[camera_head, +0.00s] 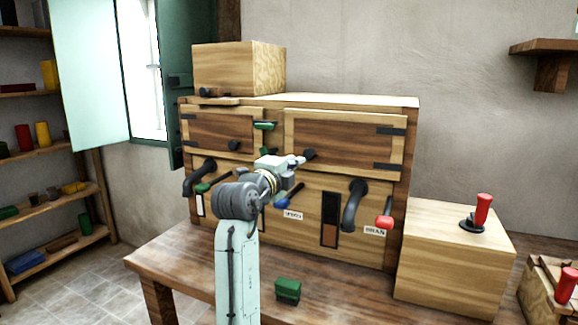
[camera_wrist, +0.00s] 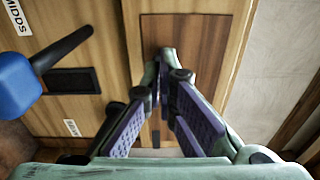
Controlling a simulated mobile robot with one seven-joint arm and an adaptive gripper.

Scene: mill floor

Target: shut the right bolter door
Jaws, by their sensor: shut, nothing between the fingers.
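The right bolter door (camera_head: 345,143) is a framed wooden panel with dark hinges on its right side and a dark knob (camera_head: 309,154) near its lower left. It looks about flush with the cabinet front; I cannot tell whether a small gap remains. My gripper (camera_head: 298,161) is shut and empty, close to the knob and in front of the door's lower left corner. In the wrist view my fingers (camera_wrist: 166,56) come together in front of the door panel (camera_wrist: 203,35), which is seen sideways. Contact cannot be told.
Below the door are a black spout (camera_head: 353,205), a blue-ended lever (camera_head: 290,197) and a red-ended lever (camera_head: 384,220). The left door (camera_head: 220,138) looks closed. A green block (camera_head: 288,289) lies on the table. A wooden box (camera_head: 450,260) with a red-handled lever stands right.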

